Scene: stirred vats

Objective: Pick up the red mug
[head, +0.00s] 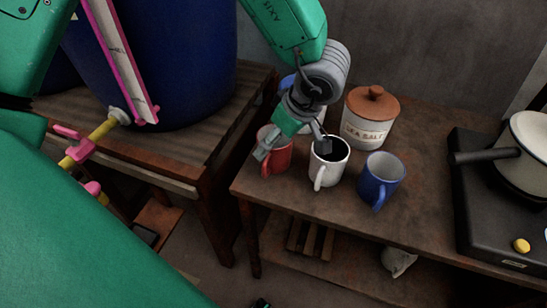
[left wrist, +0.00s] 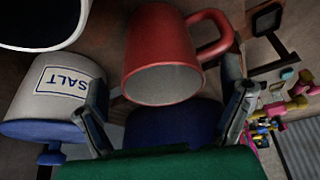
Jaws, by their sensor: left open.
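The red mug (head: 278,158) stands upright near the left end of the wooden table, partly covered by my left gripper (head: 293,148). That gripper is open, with one finger over the red mug and the other in front of the white mug (head: 324,173). In the left wrist view the red mug (left wrist: 160,50) shows ahead of and between the spread fingers of my left gripper (left wrist: 165,95), its handle close to the right finger. Whether a finger touches the mug I cannot tell. My right gripper is not in view.
A blue mug (head: 381,178) stands right of the white mug, which holds dark liquid. A sea salt jar (head: 368,125) stands behind. A salt jar with a blue lid (left wrist: 55,95) is close beside the red mug. A hob (head: 475,205) with a pot (head: 524,160) is at right.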

